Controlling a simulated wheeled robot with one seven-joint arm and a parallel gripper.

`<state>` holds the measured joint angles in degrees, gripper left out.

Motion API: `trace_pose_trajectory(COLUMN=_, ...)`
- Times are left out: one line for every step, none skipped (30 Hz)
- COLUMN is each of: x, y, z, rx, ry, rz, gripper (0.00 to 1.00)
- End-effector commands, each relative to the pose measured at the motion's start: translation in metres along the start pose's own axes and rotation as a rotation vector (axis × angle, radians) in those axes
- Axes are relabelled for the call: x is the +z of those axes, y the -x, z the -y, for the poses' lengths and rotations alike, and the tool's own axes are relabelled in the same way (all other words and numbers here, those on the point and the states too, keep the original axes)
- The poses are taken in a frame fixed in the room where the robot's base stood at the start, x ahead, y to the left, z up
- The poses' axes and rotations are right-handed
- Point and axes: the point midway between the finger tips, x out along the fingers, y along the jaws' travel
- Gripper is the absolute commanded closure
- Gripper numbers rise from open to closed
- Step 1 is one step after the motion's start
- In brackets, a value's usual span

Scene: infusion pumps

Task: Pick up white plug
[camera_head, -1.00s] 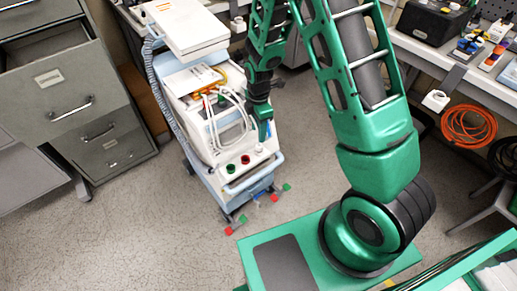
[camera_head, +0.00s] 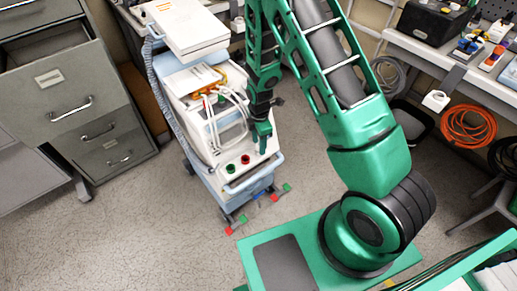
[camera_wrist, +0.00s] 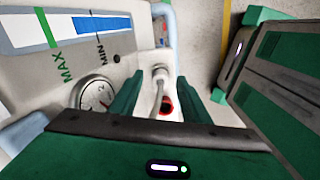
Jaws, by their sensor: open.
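The white plug (camera_wrist: 160,73) shows in the wrist view between and slightly beyond my fingertips, with a grey stem or lead running down from it. My gripper (camera_wrist: 158,82) is open, with one green finger on each side of the plug's line. I cannot tell whether either finger touches it. In the head view my gripper (camera_head: 262,145) points down over the front top of the white pump cart (camera_head: 215,150) and hides the plug. A red port (camera_head: 245,159) and a green port (camera_head: 230,168) sit left of my gripper. The red port (camera_wrist: 167,104) also shows between the fingers.
A round gauge (camera_wrist: 94,94) and a MIN/MAX scale are on the panel left of my fingers in the wrist view. White hoses (camera_head: 225,112) loop on the cart behind my gripper. A blue handle (camera_head: 255,175) runs along the cart's front.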

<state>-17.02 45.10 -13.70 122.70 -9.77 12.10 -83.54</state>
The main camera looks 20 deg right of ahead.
Motion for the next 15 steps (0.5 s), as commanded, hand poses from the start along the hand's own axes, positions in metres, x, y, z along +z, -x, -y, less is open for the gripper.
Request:
trace_pose_trajectory(x=-0.0001, y=0.0001, z=0.0001, rx=0.0, ry=0.0, rz=0.0, gripper=0.57)
trace_pose_trajectory(x=-0.0001, y=0.0002, z=0.0, rx=0.0, ry=0.0, rz=0.0, gripper=0.62)
trace_pose_trajectory(x=-0.0001, y=0.0002, z=0.0001, rx=0.0, ry=0.0, rz=0.0, gripper=0.72)
trace_pose_trajectory(x=-0.0001, y=0.0002, z=0.0001, rx=0.0, ry=0.0, rz=0.0, gripper=0.79)
trace_pose_trajectory(x=-0.0001, y=0.0002, z=0.0001, rx=0.0, ry=0.0, rz=0.0, gripper=0.86)
trace_pose_trajectory(x=-0.0001, y=0.0003, z=0.0001, rx=0.0, ry=0.0, rz=0.0, gripper=0.96)
trace_pose_trajectory(x=-0.0001, y=0.0003, z=0.0001, rx=0.0, ry=0.0, rz=0.0, gripper=1.0)
trace_pose_trajectory(x=-0.0001, y=0.0003, z=0.0001, rx=0.0, ry=0.0, rz=0.0, gripper=1.0)
trace_pose_trajectory(x=-0.0001, y=0.0004, z=0.0001, rx=0.0, ry=0.0, rz=0.0, gripper=1.0)
trace_pose_trajectory(x=-0.0001, y=0.0004, z=0.0001, rx=0.0, ry=0.0, rz=0.0, gripper=1.0)
trace_pose_trajectory(x=-0.0001, y=0.0004, z=0.0001, rx=0.0, ry=0.0, rz=0.0, gripper=1.0)
trace_pose_trajectory(x=-0.0001, y=0.0004, z=0.0001, rx=0.0, ry=0.0, rz=0.0, gripper=1.0)
trace_pose_trajectory(x=-0.0001, y=0.0004, z=0.0001, rx=0.0, ry=0.0, rz=0.0, gripper=1.0)
trace_pose_trajectory(x=-0.0001, y=0.0004, z=0.0001, rx=0.0, ry=0.0, rz=0.0, gripper=1.0)
trace_pose_trajectory(x=-0.0001, y=0.0006, z=0.0001, rx=0.0, ry=0.0, rz=0.0, gripper=1.0)
